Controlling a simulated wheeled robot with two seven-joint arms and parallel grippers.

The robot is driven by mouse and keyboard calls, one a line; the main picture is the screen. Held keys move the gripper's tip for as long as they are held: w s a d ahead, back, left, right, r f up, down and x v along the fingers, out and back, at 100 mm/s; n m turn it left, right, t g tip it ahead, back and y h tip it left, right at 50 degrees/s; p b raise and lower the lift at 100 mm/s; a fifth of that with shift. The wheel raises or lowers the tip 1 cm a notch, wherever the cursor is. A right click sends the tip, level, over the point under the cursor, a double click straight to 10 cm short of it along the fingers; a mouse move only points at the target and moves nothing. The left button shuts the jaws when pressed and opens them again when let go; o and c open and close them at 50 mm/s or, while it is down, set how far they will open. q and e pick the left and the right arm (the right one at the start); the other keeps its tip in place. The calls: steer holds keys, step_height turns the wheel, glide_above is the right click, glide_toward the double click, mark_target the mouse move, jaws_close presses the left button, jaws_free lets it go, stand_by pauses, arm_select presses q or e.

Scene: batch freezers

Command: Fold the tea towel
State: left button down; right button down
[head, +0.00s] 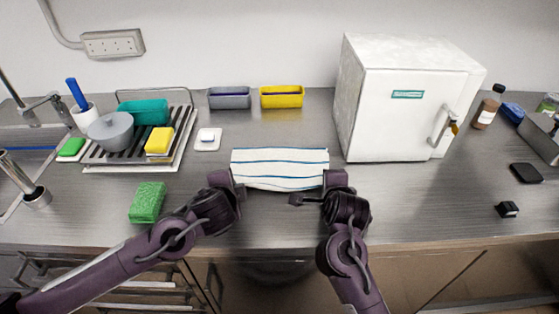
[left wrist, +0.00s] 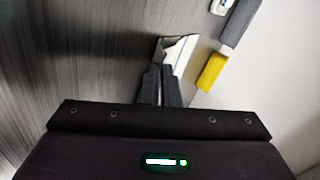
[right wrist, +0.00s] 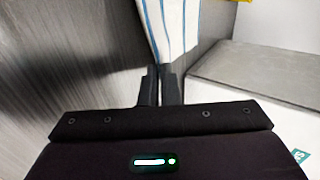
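The tea towel (head: 279,167) is white with blue stripes and lies across the middle of the counter in the head view, its front edge bowed. My left gripper (head: 234,184) is at its front left corner, and its fingers are shut on the cloth, which shows in the left wrist view (left wrist: 179,52). My right gripper (head: 327,186) is at the front right corner, fingers closed on the towel, which also shows in the right wrist view (right wrist: 172,28). The exact pinch points are partly hidden by the fingers.
A white freezer (head: 388,115) stands right behind the towel. Grey (head: 229,101) and yellow (head: 282,101) bins are at the back. A drying rack (head: 105,163) and green sponge (head: 147,203) are on the left. A small black block (head: 507,209) lies right. The front counter is mostly clear.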

arm_select(q)
steer(key=shift+s+a, duration=0.1)
arm_select(e)
steer(key=shift+s, duration=0.1)
arm_select(q)
steer(key=c, duration=1.3)
jaws_free()
arm_select(e)
steer(key=c, duration=1.3)
jaws_free()
arm_select(q)
steer(key=s+r, duration=0.2)
steer(key=r, duration=0.1)
steer(key=s+r, duration=0.2)
steer(key=r, duration=0.1)
steer(key=s+r, duration=0.2)
steer(key=r, duration=0.1)
arm_select(e)
steer(key=s+r, duration=0.2)
steer(key=r, duration=0.1)
steer(key=s+r, duration=0.2)
steer(key=r, duration=0.1)
steer(key=s+r, duration=0.2)
steer(key=r, duration=0.1)
arm_select(q)
steer(key=shift+s+f, duration=0.1)
arm_select(e)
steer(key=shift+f, duration=0.1)
